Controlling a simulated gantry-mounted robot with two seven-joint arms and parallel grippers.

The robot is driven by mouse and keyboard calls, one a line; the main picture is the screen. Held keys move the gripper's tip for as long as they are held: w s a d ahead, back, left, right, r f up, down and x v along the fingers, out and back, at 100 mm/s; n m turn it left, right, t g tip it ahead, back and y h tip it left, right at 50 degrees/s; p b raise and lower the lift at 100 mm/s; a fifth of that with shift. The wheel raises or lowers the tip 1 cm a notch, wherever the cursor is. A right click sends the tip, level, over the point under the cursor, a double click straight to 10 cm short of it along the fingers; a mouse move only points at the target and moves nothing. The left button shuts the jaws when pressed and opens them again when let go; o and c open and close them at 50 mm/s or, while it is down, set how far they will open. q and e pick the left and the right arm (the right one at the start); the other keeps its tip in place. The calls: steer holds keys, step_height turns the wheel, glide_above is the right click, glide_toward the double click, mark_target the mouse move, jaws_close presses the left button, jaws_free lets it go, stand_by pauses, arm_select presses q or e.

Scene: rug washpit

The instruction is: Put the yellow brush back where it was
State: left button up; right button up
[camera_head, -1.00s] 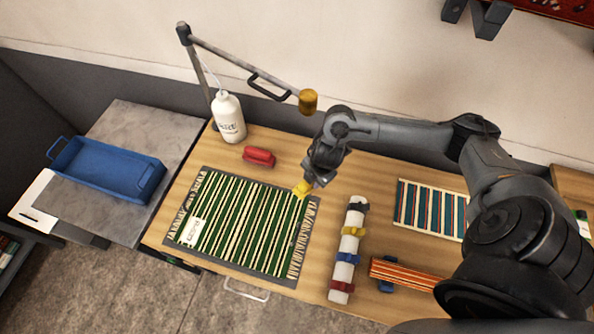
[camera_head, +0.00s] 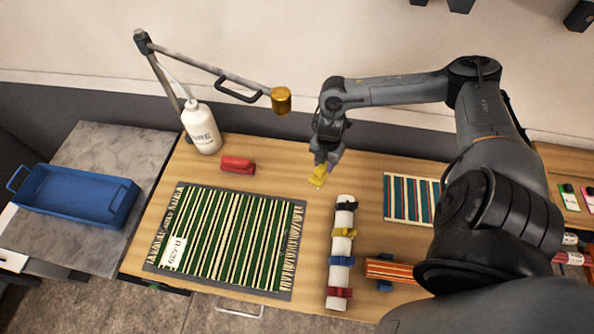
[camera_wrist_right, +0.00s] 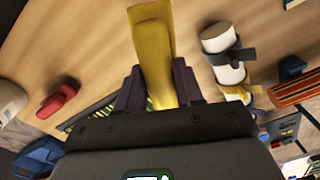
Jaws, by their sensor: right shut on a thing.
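My right gripper (camera_head: 322,164) is shut on the yellow brush (camera_head: 318,178) and holds it over the wooden table, behind and to the right of the striped rug. In the right wrist view the yellow brush (camera_wrist_right: 156,55) sits between the two dark fingers (camera_wrist_right: 157,88) and points away from the palm. I cannot tell whether the brush touches the table. My left gripper is in neither view.
A green striped rug (camera_head: 225,240) lies in front. A white roll with coloured straps (camera_head: 341,250) lies right. A lamp-like arm (camera_head: 215,70) overhangs the table. Bare wood surrounds the brush.

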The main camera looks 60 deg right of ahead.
steer(key=shift+w+a+f, duration=0.2)
steer(key=shift+w+f, duration=1.35)
steer(key=shift+w+a+f, duration=0.25)
steer(key=shift+w+f, duration=1.3)
steer(key=shift+f, duration=0.05)
steer(key=shift+w+a+f, duration=0.2)
steer(key=shift+w+f, duration=1.35)
steer(key=shift+f, duration=0.15)
steer(key=shift+f, duration=0.1)
steer(key=o, duration=1)
step_height(320, 180, up, 6)
steer(key=shift+d+f, duration=0.1)
